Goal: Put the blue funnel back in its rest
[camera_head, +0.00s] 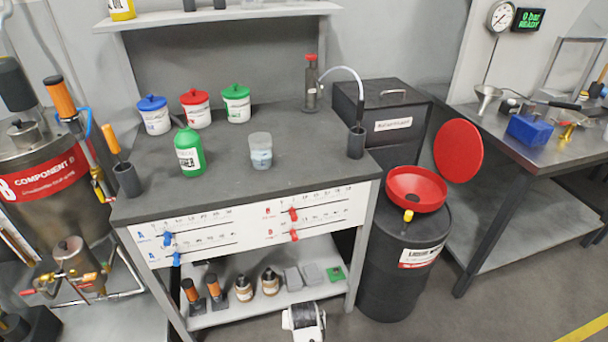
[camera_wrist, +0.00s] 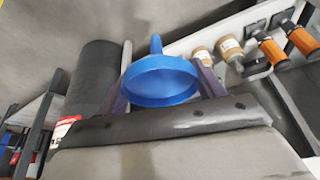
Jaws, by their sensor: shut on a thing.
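The blue funnel (camera_wrist: 160,82) is in the wrist view, between the two fingers of my gripper (camera_wrist: 161,62). My gripper is shut on it. Its round rim faces the camera and its narrow spout points up in that picture, away from the camera. In the head view my wrist (camera_head: 304,320) shows at the bottom middle, in front of the bench's lower shelf; the fingers and funnel are hidden there. I cannot pick out the funnel's rest in either view.
The grey bench (camera_head: 225,160) carries three lidded tubs, a green bottle (camera_head: 189,150) and a clear cup (camera_head: 260,152). Its lower shelf (camera_head: 215,318) holds orange-topped tools and jars. A black drum (camera_head: 398,275) with a red funnel (camera_head: 417,188) stands right. Floor is clear at lower right.

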